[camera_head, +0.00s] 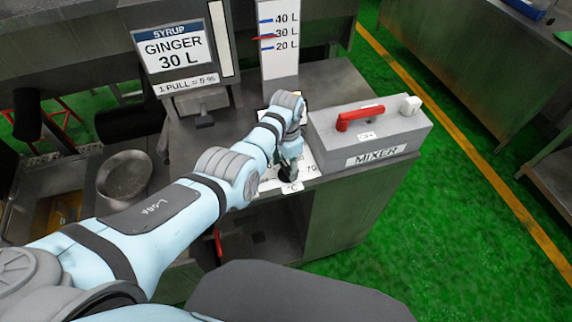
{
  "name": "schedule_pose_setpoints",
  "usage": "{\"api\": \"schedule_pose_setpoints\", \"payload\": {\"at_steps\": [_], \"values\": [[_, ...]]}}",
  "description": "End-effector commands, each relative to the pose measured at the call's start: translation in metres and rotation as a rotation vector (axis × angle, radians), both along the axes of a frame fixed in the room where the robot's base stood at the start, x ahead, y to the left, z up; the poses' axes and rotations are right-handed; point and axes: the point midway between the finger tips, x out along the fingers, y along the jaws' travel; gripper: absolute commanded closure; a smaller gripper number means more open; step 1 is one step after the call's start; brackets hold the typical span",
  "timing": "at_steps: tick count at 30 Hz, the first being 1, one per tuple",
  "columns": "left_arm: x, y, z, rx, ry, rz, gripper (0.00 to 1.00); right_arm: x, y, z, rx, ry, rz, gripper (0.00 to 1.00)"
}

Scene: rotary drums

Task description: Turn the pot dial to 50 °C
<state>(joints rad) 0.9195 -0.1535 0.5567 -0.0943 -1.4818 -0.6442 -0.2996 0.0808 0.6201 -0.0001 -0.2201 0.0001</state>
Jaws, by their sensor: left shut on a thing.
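The pot dial's white face (308,165) lies on the grey counter, left of the mixer box. A "70" and a "°C" mark show at its edge. My left gripper (288,168) reaches down over the middle of this face and is shut on the dial knob. My wrist and fingers hide most of the knob and many of the numbers, so I cannot read where the pointer stands. My right gripper is not in view.
A grey mixer box (372,138) with a red lever (360,116) stands close to the right of the dial. A ginger syrup dispenser (172,55) and a litre scale (279,45) stand behind. A round metal pan (125,175) is at left. Green floor lies open at right.

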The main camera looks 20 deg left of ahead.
Motion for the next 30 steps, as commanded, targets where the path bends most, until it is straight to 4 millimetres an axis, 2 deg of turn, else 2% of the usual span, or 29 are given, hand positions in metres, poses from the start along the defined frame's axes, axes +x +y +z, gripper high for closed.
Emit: {"api": "schedule_pose_setpoints", "payload": {"at_steps": [12,28,29,30], "values": [[-0.0003,-0.0018,-0.0011,-0.002,0.001,-0.205,0.76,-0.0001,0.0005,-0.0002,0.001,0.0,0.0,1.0],[-0.0009,-0.0026,-0.0016,-0.004,0.003,-0.233,0.76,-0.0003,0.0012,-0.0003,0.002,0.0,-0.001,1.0],[-0.0009,-0.0026,-0.0016,-0.004,0.003,-0.233,0.47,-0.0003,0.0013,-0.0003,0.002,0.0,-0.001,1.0],[-0.001,-0.0026,-0.0016,-0.004,0.003,-0.233,0.41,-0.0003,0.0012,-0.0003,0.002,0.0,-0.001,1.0]]}}
